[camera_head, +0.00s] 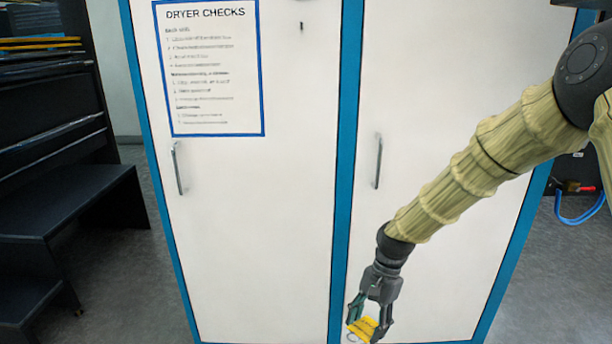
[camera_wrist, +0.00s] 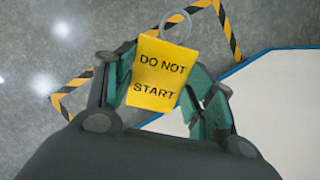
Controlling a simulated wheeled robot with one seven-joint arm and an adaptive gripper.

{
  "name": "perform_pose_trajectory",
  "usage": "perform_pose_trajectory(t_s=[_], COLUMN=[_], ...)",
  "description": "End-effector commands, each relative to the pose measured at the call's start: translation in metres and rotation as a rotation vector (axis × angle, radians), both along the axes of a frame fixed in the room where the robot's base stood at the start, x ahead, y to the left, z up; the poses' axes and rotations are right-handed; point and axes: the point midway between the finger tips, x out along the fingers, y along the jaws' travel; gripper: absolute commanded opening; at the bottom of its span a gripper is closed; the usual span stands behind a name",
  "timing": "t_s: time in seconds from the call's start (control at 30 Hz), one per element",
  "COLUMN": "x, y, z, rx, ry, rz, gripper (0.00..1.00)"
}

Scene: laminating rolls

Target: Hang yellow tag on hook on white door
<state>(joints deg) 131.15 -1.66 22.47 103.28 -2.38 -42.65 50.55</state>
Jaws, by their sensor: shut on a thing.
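The yellow tag (camera_head: 363,326) is between the fingers of my gripper (camera_head: 370,312) low in the head view, in front of the lower right door. In the wrist view the tag (camera_wrist: 160,72) reads "DO NOT START" and has a pale ring (camera_wrist: 176,28) at its top edge. My gripper (camera_wrist: 160,92) is shut on the tag. A small dark hook (camera_head: 301,27) is on the white left door (camera_head: 260,220), near its top and right of the paper sheet. The hook is bare, well above and left of my gripper.
A "DRYER CHECKS" sheet (camera_head: 212,70) is on the left door. Metal handles stick out from the left door (camera_head: 178,168) and the right door (camera_head: 378,160). Dark steps (camera_head: 70,200) stand at left. Yellow-black floor tape (camera_wrist: 232,38) shows in the wrist view.

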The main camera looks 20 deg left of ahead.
Motion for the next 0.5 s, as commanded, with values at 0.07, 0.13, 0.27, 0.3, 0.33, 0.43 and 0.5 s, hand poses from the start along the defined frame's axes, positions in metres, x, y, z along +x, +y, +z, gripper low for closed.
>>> perform_pose_trajectory(t_s=[0.07,0.13,0.27,0.3,0.33,0.43,0.5], x=[0.001,0.002,0.004,0.004,0.004,0.006,0.007], y=[0.018,0.033,0.059,0.067,0.073,0.091,0.103], z=[0.029,0.046,0.078,0.089,0.096,0.124,0.144], rx=[0.025,0.047,0.095,0.112,0.126,0.173,0.210], ry=[0.035,0.065,0.117,0.133,0.144,0.179,0.200], rz=[-0.074,-0.145,-0.284,-0.328,-0.363,-0.477,-0.559], gripper=[0.36,0.36,0.36,0.36,0.36,0.36,0.36])
